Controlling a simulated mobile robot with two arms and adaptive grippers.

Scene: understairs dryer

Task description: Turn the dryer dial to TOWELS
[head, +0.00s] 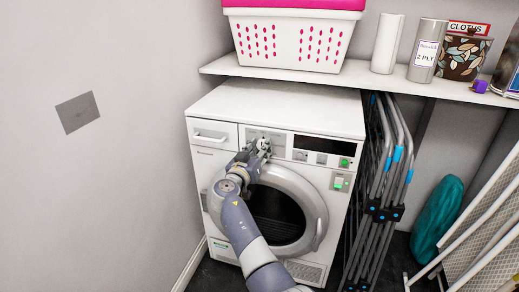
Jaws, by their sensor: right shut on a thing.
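The white dryer (345,117) stands under a shelf, its round door (318,212) shut. My right gripper (263,142) is at the upper middle of the dryer's front, at the control panel (279,138), and is shut on the dial. The gripper covers the dial, so its pointer and setting cannot be seen. The labels around it, TOWELS among them, are too small or hidden to read. My left gripper is not in view.
A dark display (325,145) and small buttons sit right of the gripper. A shelf (300,74) above holds a basket (292,42) and several containers. A folded drying rack (384,190) stands close by the dryer's right side.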

